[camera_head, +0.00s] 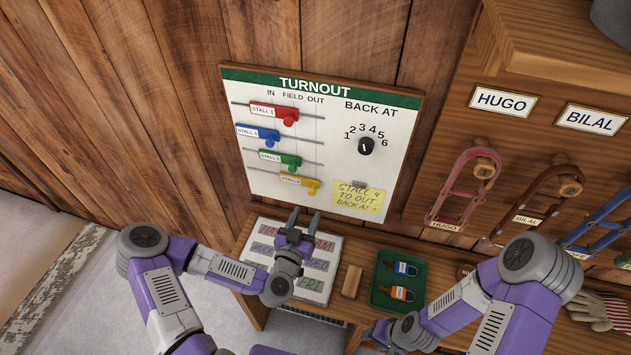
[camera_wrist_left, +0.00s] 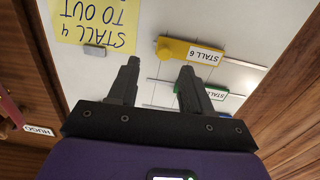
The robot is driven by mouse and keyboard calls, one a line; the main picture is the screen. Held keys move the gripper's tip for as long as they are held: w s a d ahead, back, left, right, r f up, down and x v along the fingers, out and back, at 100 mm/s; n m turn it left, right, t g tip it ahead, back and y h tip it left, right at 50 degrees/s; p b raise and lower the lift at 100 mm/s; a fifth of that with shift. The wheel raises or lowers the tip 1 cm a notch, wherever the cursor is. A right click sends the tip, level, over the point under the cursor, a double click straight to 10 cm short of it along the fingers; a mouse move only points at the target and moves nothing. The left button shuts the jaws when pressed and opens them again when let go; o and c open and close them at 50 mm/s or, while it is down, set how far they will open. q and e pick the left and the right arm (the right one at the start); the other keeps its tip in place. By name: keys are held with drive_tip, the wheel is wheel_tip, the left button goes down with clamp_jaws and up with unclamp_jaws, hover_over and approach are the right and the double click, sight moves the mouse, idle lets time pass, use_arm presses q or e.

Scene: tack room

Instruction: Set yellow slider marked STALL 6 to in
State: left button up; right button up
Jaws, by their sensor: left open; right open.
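The yellow slider marked STALL 6 (camera_head: 299,183) is the lowest slider on the white TURNOUT board (camera_head: 350,190). Its knob sits toward the OUT side, further right than the other knobs; I cannot tell its exact column. In the left wrist view the yellow slider (camera_wrist_left: 182,50) appears upside down, just beyond my fingertips. My left gripper (camera_head: 304,214) is open and empty, pointing at the board a little below the slider. It also shows in the left wrist view (camera_wrist_left: 157,72). My right gripper (camera_head: 372,331) is open, low beside the green tray, partly hidden by its arm.
Red (camera_head: 285,114), blue (camera_head: 265,136) and green (camera_head: 288,160) sliders lie above the yellow one. A black dial (camera_head: 366,147) and yellow note (camera_head: 358,199) are to the right. Below are a lettered board (camera_head: 325,266) and a green tray (camera_head: 408,271) with padlocks.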

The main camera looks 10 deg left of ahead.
sight(311, 193)
use_arm(q)
drive_tip(key=shift+y, duration=0.3)
drive_tip(key=shift+w+a+r, duration=0.1)
drive_tip(key=shift+w+r, duration=0.1)
drive_tip(key=shift+w, duration=1.65)
drive_tip(key=shift+w+a+r, duration=0.1)
drive_tip(key=shift+w+r, duration=0.1)
drive_tip(key=shift+w, duration=1.65)
clamp_jaws()
